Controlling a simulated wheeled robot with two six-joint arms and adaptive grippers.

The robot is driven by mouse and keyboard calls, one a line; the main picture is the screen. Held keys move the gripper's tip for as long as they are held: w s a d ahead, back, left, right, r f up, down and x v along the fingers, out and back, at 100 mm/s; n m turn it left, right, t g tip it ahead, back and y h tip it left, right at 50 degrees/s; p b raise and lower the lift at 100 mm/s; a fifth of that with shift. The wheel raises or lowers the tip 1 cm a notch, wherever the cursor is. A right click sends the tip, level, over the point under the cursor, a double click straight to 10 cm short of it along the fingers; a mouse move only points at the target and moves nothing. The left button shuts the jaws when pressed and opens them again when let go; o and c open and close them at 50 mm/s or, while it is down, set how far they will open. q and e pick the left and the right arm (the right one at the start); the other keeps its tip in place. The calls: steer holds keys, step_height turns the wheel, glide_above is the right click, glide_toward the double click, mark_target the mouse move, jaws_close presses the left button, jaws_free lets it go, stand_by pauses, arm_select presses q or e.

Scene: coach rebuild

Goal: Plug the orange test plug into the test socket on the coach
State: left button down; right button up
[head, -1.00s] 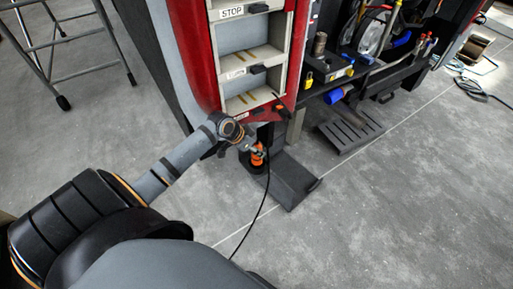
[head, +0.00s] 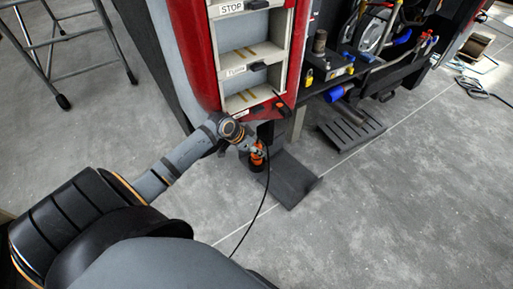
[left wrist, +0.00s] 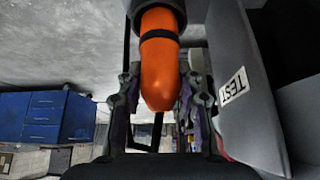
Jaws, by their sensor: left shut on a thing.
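The orange test plug (head: 257,157) is low at the front of the red-edged coach corner (head: 187,50), with a black cable hanging from it. My left gripper (head: 258,150) is shut on it. In the left wrist view the plug (left wrist: 160,70) is an orange body with a black band, between the two fingers of my gripper (left wrist: 157,100). Its far end meets a dark round part at the top edge; I cannot tell whether that is its own collar or the socket. A white TEST label (left wrist: 233,86) is on a grey panel to the right. My right gripper is out of view.
Steps labelled STOP (head: 231,8) rise above the plug. A dark plate (head: 292,182) lies low beside it. An open bay with tools (head: 350,70) is to the right, a metal stand (head: 62,101) at the left. The floor at lower right is clear.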

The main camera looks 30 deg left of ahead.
arm_select(q)
steer(key=shift+f+b, duration=0.45)
steer(key=shift+f, duration=0.4)
stand_by(0.4)
steer(key=shift+r+p, duration=0.2)
steer(key=shift+p, duration=0.25)
steer(key=shift+f, duration=0.1)
steer(key=shift+p, duration=0.35)
stand_by(0.8)
